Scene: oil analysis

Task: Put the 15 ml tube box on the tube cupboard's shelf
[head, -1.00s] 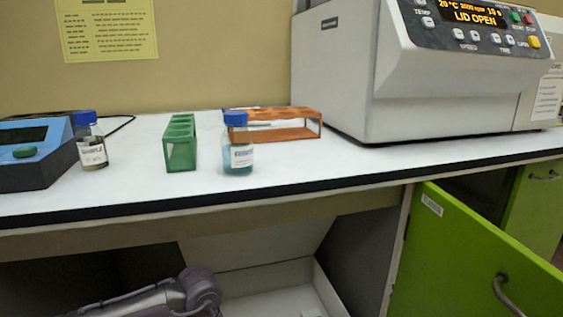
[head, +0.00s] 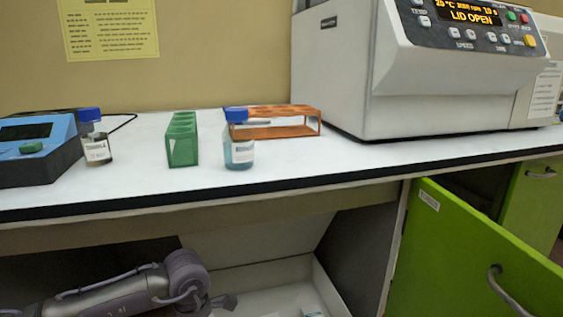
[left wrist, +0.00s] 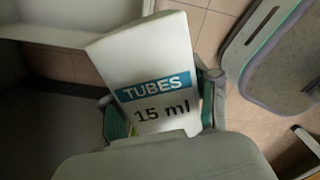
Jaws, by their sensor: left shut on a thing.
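The white 15 ml tube box (left wrist: 155,75), with a blue band reading TUBES, is tilted in the left wrist view. My left gripper (left wrist: 163,103) is shut on it, with a finger at each side. In the head view my left arm reaches in at the bottom left, below the bench top; the box is not clearly visible there. An open cupboard space with a pale floor (head: 275,299) lies under the bench, beside an open green door (head: 465,255). I cannot tell whether this floor is the tube cupboard's shelf. My right gripper is not in view.
On the bench (head: 330,160) stand a green rack (head: 183,145), an orange rack (head: 285,131), two blue-capped bottles (head: 239,150) (head: 97,148), a blue device (head: 35,150) and a large white machine (head: 400,85). The bench's front edge overhangs the cupboard opening.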

